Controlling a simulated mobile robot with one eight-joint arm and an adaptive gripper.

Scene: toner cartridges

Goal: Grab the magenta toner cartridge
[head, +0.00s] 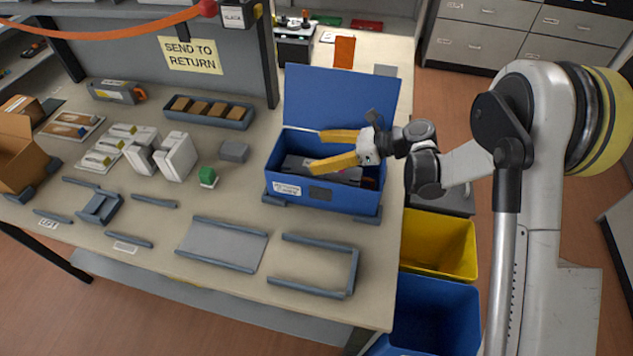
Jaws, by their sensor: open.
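A dark toner cartridge (300,166) lies inside an open blue box (345,203) on the table, with its blue lid raised at the back. My yellow-fingered gripper (328,151) is open over the box, its fingers pointing left above the cartridge. The fingers hide part of the cartridge, and I cannot tell whether they touch it. A small reddish patch shows near the cartridge's right end; I cannot make out a clear magenta marking. A grey cartridge-like item with an orange end (118,92) lies at the table's back left.
Grey guide rails (312,265) and a grey plate (222,245) lie in front of the box. Yellow (438,243) and blue bins (432,311) stand below the table's right edge.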

